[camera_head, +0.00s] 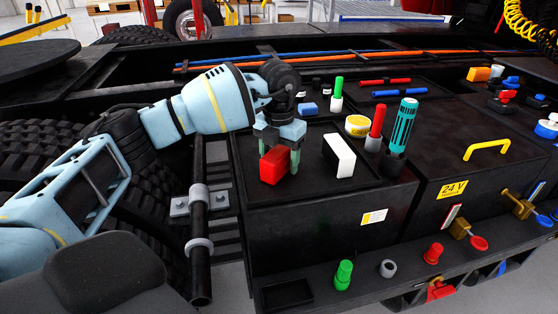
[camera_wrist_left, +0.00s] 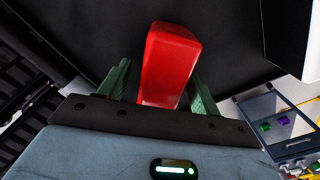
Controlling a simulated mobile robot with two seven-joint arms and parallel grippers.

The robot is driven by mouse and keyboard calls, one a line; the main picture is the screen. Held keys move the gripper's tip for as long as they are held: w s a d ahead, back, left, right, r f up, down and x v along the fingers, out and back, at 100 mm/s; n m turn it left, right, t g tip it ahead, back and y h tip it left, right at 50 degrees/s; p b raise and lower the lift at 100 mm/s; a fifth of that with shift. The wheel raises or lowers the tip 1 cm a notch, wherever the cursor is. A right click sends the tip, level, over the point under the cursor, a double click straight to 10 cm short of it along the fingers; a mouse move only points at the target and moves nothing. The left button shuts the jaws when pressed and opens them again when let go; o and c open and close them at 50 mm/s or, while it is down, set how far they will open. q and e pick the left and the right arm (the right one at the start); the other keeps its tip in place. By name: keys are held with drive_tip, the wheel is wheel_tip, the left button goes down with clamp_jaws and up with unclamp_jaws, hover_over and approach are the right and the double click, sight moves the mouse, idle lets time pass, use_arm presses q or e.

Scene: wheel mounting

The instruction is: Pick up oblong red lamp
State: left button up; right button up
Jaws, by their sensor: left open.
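The oblong red lamp (camera_head: 274,165) stands on the black box top (camera_head: 310,183), near its left front part. It also shows in the left wrist view (camera_wrist_left: 168,62), between the two green fingers. My left gripper (camera_head: 279,160) is around the lamp from above and behind, with one green finger on each side. In the left wrist view the open left gripper (camera_wrist_left: 155,85) has a visible gap to the lamp on the left finger's side; the right finger is closer to it. The lower end of the lamp is partly hidden by the gripper body. My right gripper is not in view.
A white oblong block (camera_head: 339,156) stands just right of the lamp. A yellow round piece (camera_head: 357,126), a red-topped cylinder (camera_head: 376,122) and a teal cylinder (camera_head: 403,124) stand farther right. A black pipe (camera_head: 200,245) rises at the box's left. The box top before the white block is clear.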

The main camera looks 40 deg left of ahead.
sight(279, 150)
use_arm(q)
drive_tip(key=c, duration=1.2)
drive_tip(key=shift+c, duration=0.2)
drive_tip(key=shift+r, duration=0.15)
drive_tip(key=shift+r, duration=0.55)
wheel_tip(279, 150, up, 2)
drive_tip(key=shift+r, duration=0.1)
drive_tip(key=s+d+r, duration=0.1)
drive_tip(key=s+d, duration=0.9)
drive_tip(key=d, duration=0.2)
drive_tip(key=shift+s+r, duration=0.2)
drive_tip(key=shift+d, duration=0.1)
drive_tip(key=o, duration=0.6)
drive_tip(key=c, duration=0.5)
